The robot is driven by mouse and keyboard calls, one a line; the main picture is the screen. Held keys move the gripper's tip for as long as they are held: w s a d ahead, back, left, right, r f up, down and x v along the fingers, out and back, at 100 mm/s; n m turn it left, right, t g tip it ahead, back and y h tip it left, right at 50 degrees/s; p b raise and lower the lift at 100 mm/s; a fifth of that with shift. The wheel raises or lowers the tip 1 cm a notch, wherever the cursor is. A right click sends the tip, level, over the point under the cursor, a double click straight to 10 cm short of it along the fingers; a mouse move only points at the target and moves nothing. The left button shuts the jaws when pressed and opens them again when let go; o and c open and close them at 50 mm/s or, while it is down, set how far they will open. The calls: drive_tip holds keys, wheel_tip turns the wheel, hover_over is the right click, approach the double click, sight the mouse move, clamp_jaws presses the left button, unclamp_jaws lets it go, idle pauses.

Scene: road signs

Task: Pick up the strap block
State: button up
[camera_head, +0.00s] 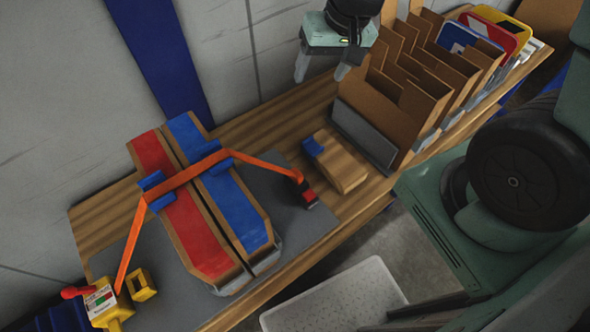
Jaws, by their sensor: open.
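My gripper (322,70) is at the top of the head view, empty, its two fingers apart and pointing down. A wooden block (345,168) with a blue patch on its left end lies on the bench, below and apart from my gripper. An orange strap (190,174) runs across red and blue boards (214,225). A small red and black piece (307,194) is at the strap's right end, left of the wooden block. Blue pieces (213,163) sit where the strap crosses the boards. I cannot tell which of these is called the strap block.
A slotted wooden rack (420,75) with coloured signs (487,40) stands right of my gripper. A yellow ratchet-like device (105,302) is at the lower left. A grey wall (235,45) backs the bench (265,130). A pale bin (335,300) is below its front edge.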

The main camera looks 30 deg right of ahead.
drive_tip(key=w+f+m, duration=0.4)
drive_tip(key=m+g+h, duration=0.2)
drive_tip(key=m+g, duration=0.1)
drive_tip(key=m, duration=0.7)
approach(296, 173)
drive_tip(key=f+b, duration=1.1)
drive_tip(key=shift+d+b, duration=0.2)
drive_tip(key=shift+b, duration=0.1)
drive_tip(key=shift+r, duration=0.1)
drive_tip(key=shift+c, duration=0.3)
drive_tip(key=c, duration=1)
